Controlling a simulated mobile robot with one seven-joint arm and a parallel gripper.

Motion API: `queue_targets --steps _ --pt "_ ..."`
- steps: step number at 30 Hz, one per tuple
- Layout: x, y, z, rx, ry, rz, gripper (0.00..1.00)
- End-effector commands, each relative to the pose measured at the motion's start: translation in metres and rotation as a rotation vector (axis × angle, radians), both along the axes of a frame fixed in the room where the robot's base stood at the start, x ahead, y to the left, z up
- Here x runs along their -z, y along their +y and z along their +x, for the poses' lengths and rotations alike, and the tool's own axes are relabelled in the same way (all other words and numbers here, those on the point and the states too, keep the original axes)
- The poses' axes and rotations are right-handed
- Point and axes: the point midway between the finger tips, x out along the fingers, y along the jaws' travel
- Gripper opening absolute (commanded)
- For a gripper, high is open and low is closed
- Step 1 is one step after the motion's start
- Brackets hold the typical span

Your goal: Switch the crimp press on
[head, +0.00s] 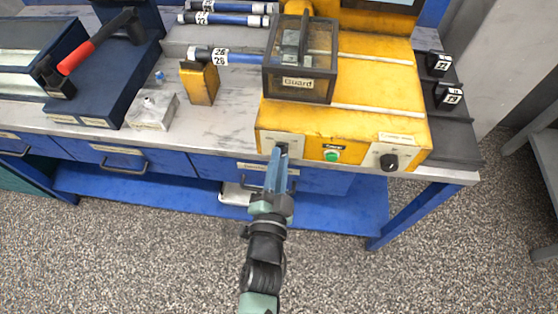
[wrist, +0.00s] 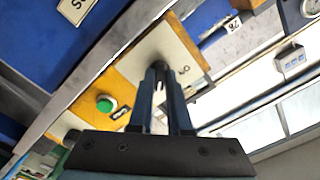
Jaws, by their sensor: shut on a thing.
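The yellow crimp press (head: 345,125) stands on the workbench, its front panel facing me. On the panel's left is a pale switch plate (head: 268,140), which also shows in the wrist view (wrist: 172,48). My gripper (head: 280,156) reaches up to this plate, and its blue fingers (wrist: 160,72) are shut on the small power switch there. The switch is mostly hidden between the fingers, so I cannot tell its position. A green button (head: 331,156) sits right of my gripper and also shows in the wrist view (wrist: 106,103). A black knob (head: 388,161) is farther right.
A clear guard box (head: 300,84) labelled "Guard" covers the press's tooling. A red-handled tool (head: 95,42) stands at left. Blue drawers (head: 120,157) lie under the bench edge. The floor in front is clear.

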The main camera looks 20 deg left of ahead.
Motion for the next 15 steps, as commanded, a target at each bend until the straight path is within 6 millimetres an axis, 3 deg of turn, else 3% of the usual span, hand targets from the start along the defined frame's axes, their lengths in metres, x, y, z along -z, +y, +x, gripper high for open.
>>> queue_targets --steps 14,15 --pt "0.0006 -0.0002 -0.0004 0.0 0.006 0.014 0.0" --pt "0.0006 -0.0002 -0.0004 0.0 0.006 0.014 0.23"
